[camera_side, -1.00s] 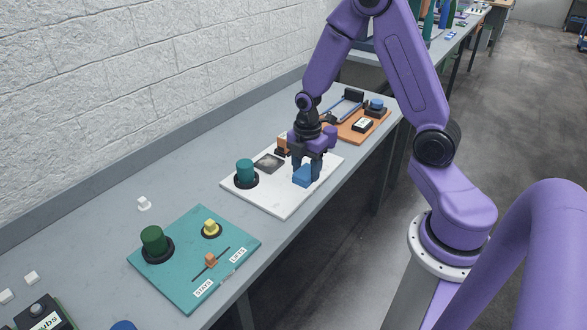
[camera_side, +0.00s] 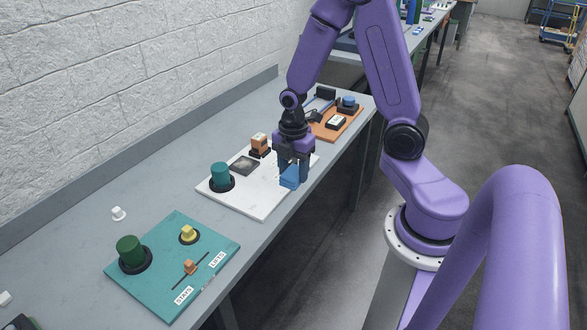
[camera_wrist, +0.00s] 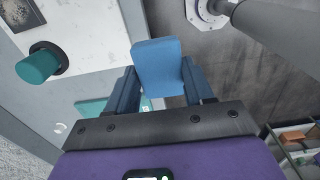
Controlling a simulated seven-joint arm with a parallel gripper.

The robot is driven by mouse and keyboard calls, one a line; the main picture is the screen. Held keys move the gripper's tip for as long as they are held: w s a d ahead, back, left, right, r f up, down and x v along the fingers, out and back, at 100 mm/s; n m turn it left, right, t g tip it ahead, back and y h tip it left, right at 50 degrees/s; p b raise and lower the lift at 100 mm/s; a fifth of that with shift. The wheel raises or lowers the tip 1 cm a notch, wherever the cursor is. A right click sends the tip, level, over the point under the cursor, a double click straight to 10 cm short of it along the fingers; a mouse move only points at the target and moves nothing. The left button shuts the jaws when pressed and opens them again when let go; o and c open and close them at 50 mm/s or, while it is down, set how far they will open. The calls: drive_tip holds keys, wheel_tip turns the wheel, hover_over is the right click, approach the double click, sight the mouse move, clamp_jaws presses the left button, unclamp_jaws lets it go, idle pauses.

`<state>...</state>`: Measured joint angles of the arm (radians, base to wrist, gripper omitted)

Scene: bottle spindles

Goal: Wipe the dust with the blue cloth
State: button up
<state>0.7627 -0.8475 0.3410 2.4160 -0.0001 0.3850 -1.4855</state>
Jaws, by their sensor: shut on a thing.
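The blue cloth (camera_side: 289,182), a small folded block, is held between the fingers of my gripper (camera_side: 293,170) at the right edge of the white board (camera_side: 250,205). The wrist view also shows the cloth (camera_wrist: 158,62) between both fingers of my gripper (camera_wrist: 158,85). The dust is a dark grey smudged patch (camera_side: 244,166) on the board, left of the cloth and apart from it. It also shows at the top left of the wrist view (camera_wrist: 18,14). I cannot tell whether the cloth touches the board.
A teal cylinder (camera_side: 220,175) stands in a black ring beside the dust. An orange block (camera_side: 260,144) sits behind it. A teal panel (camera_side: 160,280) lies nearer left, and an orange board (camera_side: 325,130) with parts lies beyond my gripper. The table's front edge is close.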

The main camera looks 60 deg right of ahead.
drive_tip(key=w+d+f, duration=0.2)
drive_tip(key=w+d, duration=0.2)
drive_tip(key=w, duration=0.9)
drive_tip(key=w+d+f, duration=0.2)
drive_tip(key=w+d, duration=0.1)
drive_tip(key=w, duration=1)
drive_tip(key=shift+d+f, duration=0.15)
drive_tip(key=shift+f, duration=2.65)
wheel_tip(320, 180, down, 2)
drive_tip(key=shift+d, duration=0.85)
drive_tip(key=shift+c, duration=0.4)
drive_tip(key=shift+d, duration=2.65)
drive_tip(key=shift+a, duration=3.65)
wheel_tip(320, 180, up, 8)
drive_tip(key=shift+d, duration=0.15)
